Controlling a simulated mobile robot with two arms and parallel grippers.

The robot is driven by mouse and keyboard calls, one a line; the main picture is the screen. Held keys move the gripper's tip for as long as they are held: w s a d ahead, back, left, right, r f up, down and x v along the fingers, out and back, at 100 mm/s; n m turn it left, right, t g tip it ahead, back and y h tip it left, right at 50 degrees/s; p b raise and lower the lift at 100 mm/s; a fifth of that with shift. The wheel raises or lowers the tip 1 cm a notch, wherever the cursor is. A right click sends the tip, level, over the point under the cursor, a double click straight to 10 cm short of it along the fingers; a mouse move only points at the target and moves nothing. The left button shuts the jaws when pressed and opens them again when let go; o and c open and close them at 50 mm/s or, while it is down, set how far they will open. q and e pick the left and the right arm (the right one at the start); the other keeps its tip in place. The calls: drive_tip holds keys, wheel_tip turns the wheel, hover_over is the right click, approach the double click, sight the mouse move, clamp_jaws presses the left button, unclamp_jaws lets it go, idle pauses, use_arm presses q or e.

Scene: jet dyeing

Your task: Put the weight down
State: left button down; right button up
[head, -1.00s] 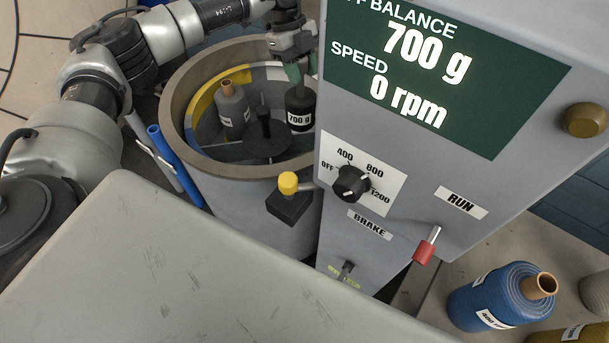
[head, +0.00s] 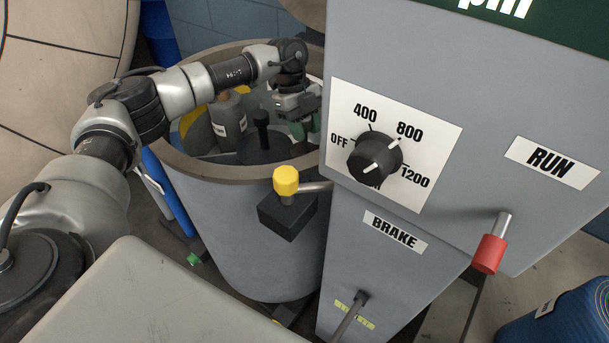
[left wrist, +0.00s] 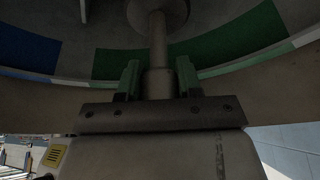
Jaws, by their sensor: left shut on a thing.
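My left gripper (head: 302,120) reaches down inside the round drum (head: 225,215), close to the panel side. In the left wrist view its green fingers (left wrist: 158,84) are shut on the stem of the weight (left wrist: 158,16); the weight's wider body shows beyond them. In the head view the weight is hidden by the machine panel and drum rim, so I cannot tell whether it touches anything below. The dark central hub (head: 262,138) stands left of the gripper. My right gripper is out of view.
A grey bobbin (head: 229,122) stands in the drum. The control panel (head: 440,120) blocks the drum's right side. A yellow-knobbed lever (head: 286,180) juts out in front. A red-handled lever (head: 489,253) and a blue bobbin (head: 555,318) are at the right.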

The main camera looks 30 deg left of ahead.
sight(305, 151)
use_arm(q)
drive_tip(key=shift+f+b, duration=0.4)
drive_tip(key=shift+f, duration=3.45)
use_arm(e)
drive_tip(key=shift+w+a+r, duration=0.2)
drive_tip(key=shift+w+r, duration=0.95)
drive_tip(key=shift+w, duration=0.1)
use_arm(q)
drive_tip(key=shift+f, duration=0.1)
drive_tip(key=c, duration=0.8)
unclamp_jaws()
drive_tip(key=shift+o, duration=0.2)
drive_tip(key=v, duration=1.2)
drive_tip(key=shift+p, duration=0.45)
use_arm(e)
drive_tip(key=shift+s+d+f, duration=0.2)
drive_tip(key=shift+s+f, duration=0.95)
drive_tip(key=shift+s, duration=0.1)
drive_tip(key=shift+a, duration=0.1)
